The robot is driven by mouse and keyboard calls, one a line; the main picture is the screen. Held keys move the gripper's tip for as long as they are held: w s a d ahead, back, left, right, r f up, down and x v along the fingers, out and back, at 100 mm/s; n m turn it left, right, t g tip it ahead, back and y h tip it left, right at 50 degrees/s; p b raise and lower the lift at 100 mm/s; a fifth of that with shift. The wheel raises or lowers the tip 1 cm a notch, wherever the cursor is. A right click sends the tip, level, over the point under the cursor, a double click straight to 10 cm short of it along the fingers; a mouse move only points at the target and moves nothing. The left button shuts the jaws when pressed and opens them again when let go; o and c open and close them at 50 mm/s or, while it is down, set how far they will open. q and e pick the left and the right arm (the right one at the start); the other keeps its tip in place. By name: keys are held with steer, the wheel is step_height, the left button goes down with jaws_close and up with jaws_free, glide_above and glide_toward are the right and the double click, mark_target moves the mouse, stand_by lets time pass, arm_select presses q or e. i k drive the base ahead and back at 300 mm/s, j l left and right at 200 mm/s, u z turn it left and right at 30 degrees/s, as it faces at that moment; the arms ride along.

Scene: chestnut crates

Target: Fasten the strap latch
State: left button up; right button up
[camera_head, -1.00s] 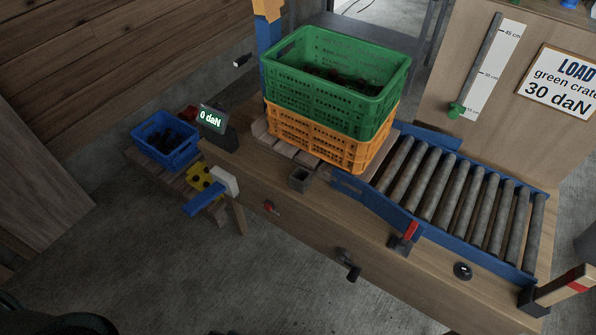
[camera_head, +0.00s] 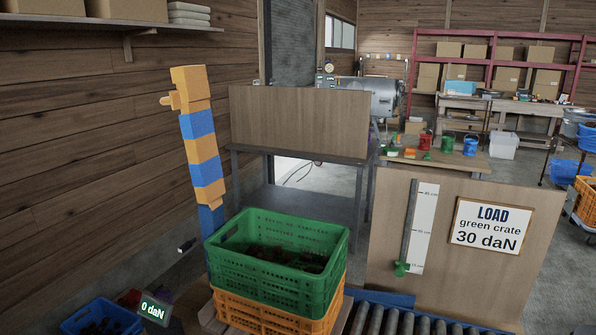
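A green crate (camera_head: 275,283) holding dark brown contents sits stacked on an orange crate (camera_head: 262,318). I cannot make out a strap or a strap latch on the crates in this view. A small display (camera_head: 153,309) at the lower left reads 0 daN. A small dark piece with a pale end (camera_head: 187,245) shows left of the green crate; I cannot tell what it is. Neither of my grippers is in view.
An orange-and-blue post (camera_head: 203,148) stands behind the crates on the left. Rollers (camera_head: 405,325) lie to the right. A board with a load sign (camera_head: 492,226) reads "green crate 30 daN". A blue crate (camera_head: 75,325) is at the lower left.

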mark_target(188, 245)
steer(key=j+z, duration=0.1)
steer(key=z, duration=0.25)
steer(key=j+z, duration=0.5)
steer(key=j, duration=0.2)
steer(key=j+z, duration=0.15)
steer(key=j, duration=0.45)
steer(key=j+z, duration=0.1)
steer(key=j, duration=0.55)
steer(key=k+j+z, duration=0.15)
steer(key=j, duration=0.45)
steer(key=k+j, duration=0.1)
steer(key=j, duration=1)
steer(key=k+j, duration=0.15)
steer(key=j, duration=0.4)
